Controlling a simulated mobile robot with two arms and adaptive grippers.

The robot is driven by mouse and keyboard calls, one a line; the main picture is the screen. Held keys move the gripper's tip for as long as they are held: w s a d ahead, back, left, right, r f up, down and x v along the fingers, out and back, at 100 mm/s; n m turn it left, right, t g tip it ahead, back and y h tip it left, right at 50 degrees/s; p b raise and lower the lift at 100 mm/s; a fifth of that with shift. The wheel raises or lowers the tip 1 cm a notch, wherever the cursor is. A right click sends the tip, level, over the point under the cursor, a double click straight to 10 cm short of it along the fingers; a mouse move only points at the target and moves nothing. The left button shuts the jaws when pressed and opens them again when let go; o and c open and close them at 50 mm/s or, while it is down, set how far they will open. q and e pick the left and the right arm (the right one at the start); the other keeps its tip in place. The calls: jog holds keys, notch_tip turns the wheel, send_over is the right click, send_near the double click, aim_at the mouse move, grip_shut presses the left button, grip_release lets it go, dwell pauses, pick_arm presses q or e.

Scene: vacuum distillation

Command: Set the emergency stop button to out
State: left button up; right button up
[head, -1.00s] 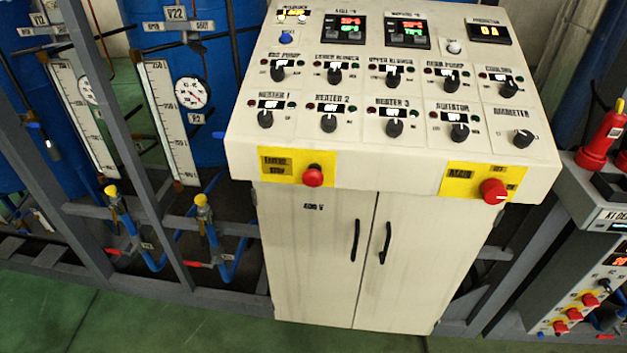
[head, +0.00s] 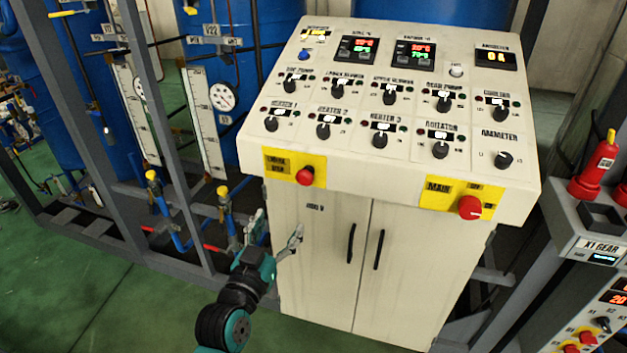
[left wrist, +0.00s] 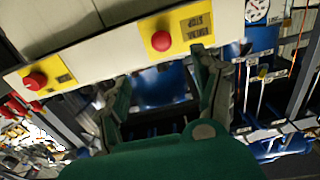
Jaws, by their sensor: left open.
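The emergency stop button (head: 306,176) is a red mushroom knob on a yellow plate at the left of the control console's front edge. It also shows in the left wrist view (left wrist: 161,41), at top centre. My left gripper (head: 275,232) is open and empty in front of the cabinet, below and a little left of the button and apart from it. In the left wrist view its two fingers (left wrist: 165,85) reach up towards the console edge. I cannot tell whether the button is in or out. My right gripper is not in view.
The console (head: 390,180) holds rows of black knobs and displays. A red main switch (head: 470,207) sits on a yellow plate at its right. A grey frame with pipes and gauges (head: 222,97) stands left. Another unit with red knobs (head: 590,290) stands right. Green floor is open at left.

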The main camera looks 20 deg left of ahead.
pick_arm(q)
jog(key=p, duration=0.2)
send_near(303, 180)
jog(key=w+p, duration=0.1)
jog(key=w, duration=1)
jog(key=shift+d+p, duration=0.2)
jog(key=shift+p, duration=0.15)
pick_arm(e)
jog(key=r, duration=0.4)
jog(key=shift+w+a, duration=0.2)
pick_arm(q)
jog(key=shift+s, duration=0.1)
grip_shut()
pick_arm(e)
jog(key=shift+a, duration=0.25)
